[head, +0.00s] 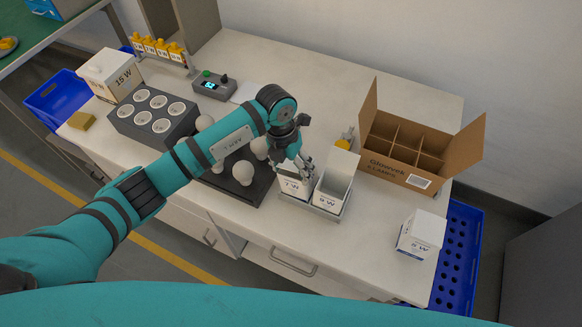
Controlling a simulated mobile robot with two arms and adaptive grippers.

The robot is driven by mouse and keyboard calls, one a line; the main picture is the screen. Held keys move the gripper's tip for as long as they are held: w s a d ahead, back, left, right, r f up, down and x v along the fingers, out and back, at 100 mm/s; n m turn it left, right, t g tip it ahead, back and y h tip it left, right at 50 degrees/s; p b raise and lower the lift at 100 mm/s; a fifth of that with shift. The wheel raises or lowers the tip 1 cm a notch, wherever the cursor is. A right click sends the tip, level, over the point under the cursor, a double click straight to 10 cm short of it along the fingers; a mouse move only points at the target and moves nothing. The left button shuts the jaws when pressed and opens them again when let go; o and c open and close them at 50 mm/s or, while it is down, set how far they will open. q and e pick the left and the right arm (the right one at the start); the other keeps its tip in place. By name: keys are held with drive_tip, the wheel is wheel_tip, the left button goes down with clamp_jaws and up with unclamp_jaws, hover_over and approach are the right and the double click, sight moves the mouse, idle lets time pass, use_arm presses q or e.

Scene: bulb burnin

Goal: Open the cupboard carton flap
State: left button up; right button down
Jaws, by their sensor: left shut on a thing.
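Two small white cartons stand side by side in a grey tray (326,213) near the table's front edge. The right one (331,198) has its top open, with a flap standing up at the back. My left gripper (304,174) reaches down over the left carton (292,187), marked with a W rating. It is shut on the top of this carton, seemingly its flap; the fingers hide most of the top, so I cannot tell how far the flap is raised. A closed white carton (421,235) stands apart at the right. My right gripper is out of view.
A large open brown divided carton (410,152) stands at the back right. Left of the cartons, a dark tray (250,194) holds several bulbs. A grey socket block (150,117), a control box (213,87) and a 15 W carton (112,76) lie further left. The right front table is mostly clear.

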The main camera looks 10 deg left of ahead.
sight(291, 168)
use_arm(q)
drive_tip(key=shift+w, duration=0.15)
drive_tip(key=shift+w+r+g+b, duration=0.25)
drive_tip(key=shift+r+g+b, duration=0.15)
drive_tip(key=shift+g+b, duration=0.55)
drive_tip(key=g+b, duration=0.1)
drive_tip(key=b, duration=0.1)
drive_tip(key=w+r+g+y+b, duration=0.1)
drive_tip(key=b, duration=0.1)
drive_tip(key=shift+g, duration=0.25)
drive_tip(key=shift+w+d+r+g+y+b, duration=0.1)
drive_tip(key=shift+w+r+g+y+b, duration=0.1)
drive_tip(key=shift+r+g+y+b, duration=0.35)
drive_tip(key=shift+w+r+m+g+b, duration=0.15)
drive_tip(key=shift+m+g+b, duration=0.15)
drive_tip(key=shift+g+b, duration=0.05)
drive_tip(key=shift+w+g, duration=0.1)
drive_tip(key=shift+g, duration=0.2)
drive_tip(key=o, duration=1.7)
drive_tip(key=shift+r, duration=0.2)
